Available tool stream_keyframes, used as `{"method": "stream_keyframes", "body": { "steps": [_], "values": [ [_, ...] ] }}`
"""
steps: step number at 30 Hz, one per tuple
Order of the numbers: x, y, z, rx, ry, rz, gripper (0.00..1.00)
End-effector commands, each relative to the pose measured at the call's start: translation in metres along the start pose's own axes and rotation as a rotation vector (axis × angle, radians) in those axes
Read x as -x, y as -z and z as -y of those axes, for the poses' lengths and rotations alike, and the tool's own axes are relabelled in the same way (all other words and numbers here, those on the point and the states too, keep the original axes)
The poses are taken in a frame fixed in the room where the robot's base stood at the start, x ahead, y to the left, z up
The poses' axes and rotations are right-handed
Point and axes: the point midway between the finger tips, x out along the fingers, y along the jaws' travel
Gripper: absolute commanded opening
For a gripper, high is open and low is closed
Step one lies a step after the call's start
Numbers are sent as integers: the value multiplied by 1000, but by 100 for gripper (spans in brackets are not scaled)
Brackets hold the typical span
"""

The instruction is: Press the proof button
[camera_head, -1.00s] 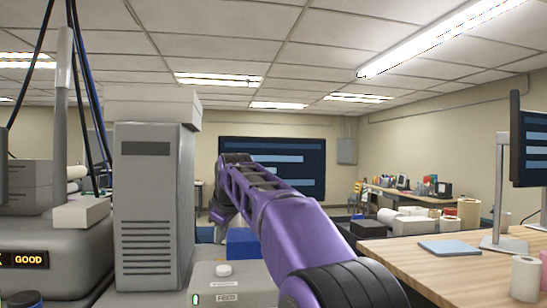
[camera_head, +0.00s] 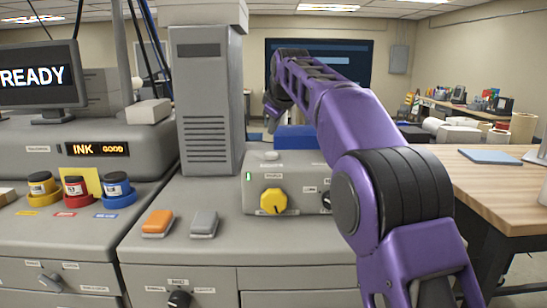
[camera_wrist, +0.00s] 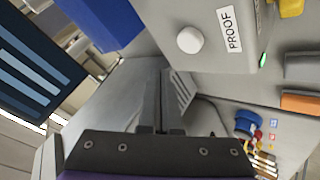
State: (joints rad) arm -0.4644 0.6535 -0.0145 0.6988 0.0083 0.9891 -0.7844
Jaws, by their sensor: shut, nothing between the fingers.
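The proof button (camera_head: 271,155) is a small white round cap on top of a grey control box (camera_head: 258,167). In the wrist view the button (camera_wrist: 190,39) shows at upper centre, beside a label reading PROOF (camera_wrist: 229,29). My gripper (camera_wrist: 162,75) is shut and empty, its fingers apart from the button in that picture. In the head view my gripper (camera_head: 270,108) is beyond and above the button, small and partly hidden by my purple arm. I cannot tell the exact gap.
The box front has a yellow knob (camera_head: 273,201), a green light (camera_head: 249,176) and a black knob partly behind my arm. An orange block (camera_head: 158,222) and grey block (camera_head: 204,223) lie in front. A blue box (camera_head: 296,137) is behind. A tall grey cabinet (camera_head: 205,100) stands left.

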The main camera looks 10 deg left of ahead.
Motion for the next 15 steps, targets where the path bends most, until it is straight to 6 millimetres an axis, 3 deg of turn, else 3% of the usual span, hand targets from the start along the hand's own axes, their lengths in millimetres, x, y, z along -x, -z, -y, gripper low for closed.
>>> {"method": "stream_keyframes", "body": {
  "steps": [4,15],
  "values": [
    [-23,-8,8,1,1,0,0],
    [-35,-14,14,-1,-1,1,0]
  ]
}}
